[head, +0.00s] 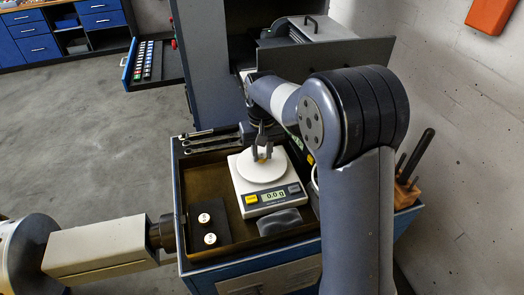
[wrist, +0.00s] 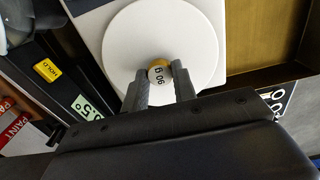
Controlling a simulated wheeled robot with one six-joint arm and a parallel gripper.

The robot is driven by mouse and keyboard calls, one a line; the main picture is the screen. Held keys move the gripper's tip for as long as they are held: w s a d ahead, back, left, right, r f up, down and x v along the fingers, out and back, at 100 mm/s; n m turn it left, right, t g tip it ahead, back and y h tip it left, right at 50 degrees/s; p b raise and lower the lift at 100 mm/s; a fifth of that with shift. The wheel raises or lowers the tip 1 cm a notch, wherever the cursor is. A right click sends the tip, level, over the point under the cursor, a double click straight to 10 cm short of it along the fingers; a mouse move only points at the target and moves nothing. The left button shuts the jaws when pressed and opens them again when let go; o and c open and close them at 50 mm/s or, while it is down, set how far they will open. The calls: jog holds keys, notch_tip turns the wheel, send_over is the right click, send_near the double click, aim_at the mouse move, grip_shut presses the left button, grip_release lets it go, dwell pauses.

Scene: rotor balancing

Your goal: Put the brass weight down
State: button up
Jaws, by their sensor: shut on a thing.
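The brass weight (wrist: 157,66), with a white top marked in black digits, is between the fingers of my gripper (wrist: 160,80) in the wrist view. My gripper (head: 262,154) is shut on it over the white round pan (head: 262,174) of the scale (head: 240,190). In the head view the weight (head: 260,159) shows as a small yellow spot, partly hidden by the fingers. The scale's display (head: 274,196) seems to read zero. I cannot tell whether the weight's base touches the pan (wrist: 205,50).
The scale stands in a brown-floored tray (head: 205,180) on a cart. A dark block (head: 207,235) with two white-topped round pieces is at left. A dark grey object (head: 280,222) lies before the scale. A wooden holder (head: 405,194) with tools stands at right.

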aim_at(262, 156)
jog(key=shift+f, duration=0.2)
jog(key=o, duration=1)
notch_tip(262, 156, up, 12)
jog(key=shift+r+b, duration=0.15)
jog(key=shift+b, duration=0.65)
notch_tip(262, 156, down, 12)
jog(key=shift+r+p, duration=0.1)
jog(key=shift+p, duration=0.75)
jog(key=shift+r, duration=0.1)
jog(key=shift+r+b, duration=0.3)
jog(key=shift+r, duration=1)
